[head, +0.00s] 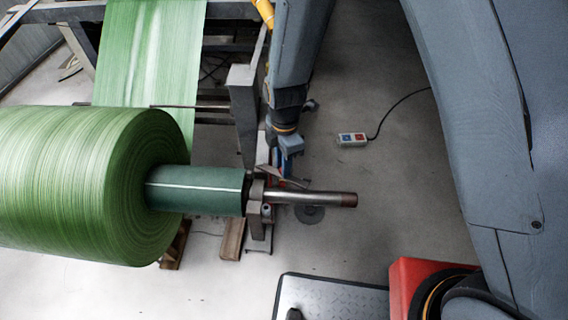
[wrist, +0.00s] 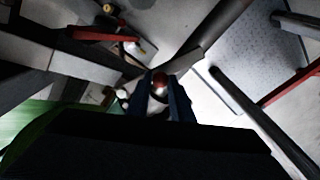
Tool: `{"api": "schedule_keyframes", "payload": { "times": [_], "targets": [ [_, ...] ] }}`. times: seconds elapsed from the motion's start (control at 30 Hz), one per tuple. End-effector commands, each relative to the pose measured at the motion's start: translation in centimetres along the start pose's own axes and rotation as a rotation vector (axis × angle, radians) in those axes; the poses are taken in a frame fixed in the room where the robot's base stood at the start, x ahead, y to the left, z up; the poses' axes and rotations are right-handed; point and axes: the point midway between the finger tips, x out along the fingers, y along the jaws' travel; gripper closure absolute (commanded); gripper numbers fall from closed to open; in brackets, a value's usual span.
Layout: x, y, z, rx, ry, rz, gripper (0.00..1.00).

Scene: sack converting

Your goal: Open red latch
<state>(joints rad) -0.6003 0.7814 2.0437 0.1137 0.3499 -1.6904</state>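A rounded dark red knob (wrist: 160,78), which looks like the end of the red latch, shows between the fingertips in the wrist view. My gripper (wrist: 160,96) has its two dark blue fingers apart, one on each side of the knob. I cannot tell whether either finger touches it. In the head view my gripper (head: 284,166) points down just behind the shaft holder (head: 257,196). The latch itself is mostly hidden there by my gripper and the metal parts around it.
A green roll (head: 80,185) sits on a core with a steel shaft (head: 315,198) sticking out to the right. A metal frame post (head: 243,115) stands close left of my gripper. A small control box (head: 352,139) lies on open floor to the right.

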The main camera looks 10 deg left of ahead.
Motion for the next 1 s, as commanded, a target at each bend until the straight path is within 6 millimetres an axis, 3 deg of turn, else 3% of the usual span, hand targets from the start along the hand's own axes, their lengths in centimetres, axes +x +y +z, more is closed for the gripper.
{"api": "schedule_keyframes", "payload": {
  "times": [0.1,0.47,1.0],
  "targets": [
    [-0.1,0.1,0.0,0.001,0.0,0.002,0.62],
    [-0.5,0.1,0.1,0.003,0.0,0.001,0.62],
    [-7.3,0.1,0.1,0.002,0.0,0.002,0.62]
  ]
}}
